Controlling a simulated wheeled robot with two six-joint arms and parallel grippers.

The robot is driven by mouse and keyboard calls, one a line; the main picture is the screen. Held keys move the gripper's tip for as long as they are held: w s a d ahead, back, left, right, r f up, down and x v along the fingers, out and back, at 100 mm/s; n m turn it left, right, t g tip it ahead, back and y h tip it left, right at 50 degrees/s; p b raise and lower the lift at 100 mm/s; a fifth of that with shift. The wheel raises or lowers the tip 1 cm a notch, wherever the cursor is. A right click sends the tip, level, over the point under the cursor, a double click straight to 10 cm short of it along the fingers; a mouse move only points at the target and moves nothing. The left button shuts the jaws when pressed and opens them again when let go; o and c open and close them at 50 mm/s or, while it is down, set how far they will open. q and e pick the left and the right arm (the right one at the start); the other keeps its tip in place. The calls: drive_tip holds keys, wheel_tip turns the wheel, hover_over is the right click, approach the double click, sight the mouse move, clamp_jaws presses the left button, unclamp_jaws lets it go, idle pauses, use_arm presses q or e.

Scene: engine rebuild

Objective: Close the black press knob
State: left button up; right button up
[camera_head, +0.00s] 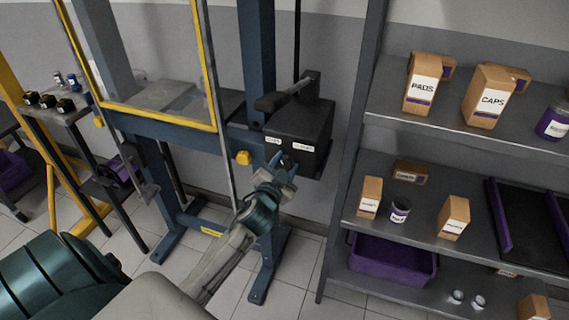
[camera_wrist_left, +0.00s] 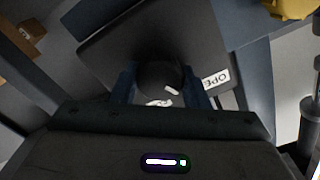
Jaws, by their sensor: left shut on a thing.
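The black press knob (camera_wrist_left: 158,82) sits on the front of a black box, between the two fingers of my left gripper (camera_wrist_left: 160,90). My left gripper is shut on the knob; it also shows in the head view (camera_head: 283,163), at the lower front of the black box (camera_head: 302,130). The box is fixed to the blue press frame (camera_head: 258,60) and has white labels; one label (camera_wrist_left: 216,79) in the wrist view begins with "OPE". A white mark shows on the knob's face. In the head view the gripper mostly hides the knob. My right gripper is not in view.
A black lever (camera_head: 287,92) stands on top of the box. A grey shelf unit (camera_head: 455,120) with boxes and a purple bin (camera_head: 392,262) is close on the right. A yellow-edged guard (camera_head: 160,118) and a yellow knob (camera_head: 243,158) are left of the box.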

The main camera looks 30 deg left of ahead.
use_arm(q)
drive_tip(key=m+p, duration=0.2)
drive_tip(key=m, duration=0.2)
drive_tip(key=shift+r, duration=0.1)
drive_tip(key=m+p, duration=0.1)
drive_tip(key=m, duration=0.2)
drive_tip(key=shift+p, duration=0.3)
drive_tip(key=m+p, duration=0.1)
drive_tip(key=m, duration=0.2)
drive_tip(key=shift+f+m+p, duration=0.2)
drive_tip(key=shift+m+p, duration=0.5)
drive_tip(key=shift+m, duration=0.6)
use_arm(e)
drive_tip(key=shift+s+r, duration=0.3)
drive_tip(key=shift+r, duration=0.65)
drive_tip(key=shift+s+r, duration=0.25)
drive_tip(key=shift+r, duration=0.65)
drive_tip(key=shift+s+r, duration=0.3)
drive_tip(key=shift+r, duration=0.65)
use_arm(q)
drive_tip(key=o, duration=1)
drive_tip(key=shift+c, duration=0.2)
drive_tip(key=shift+s, duration=0.1)
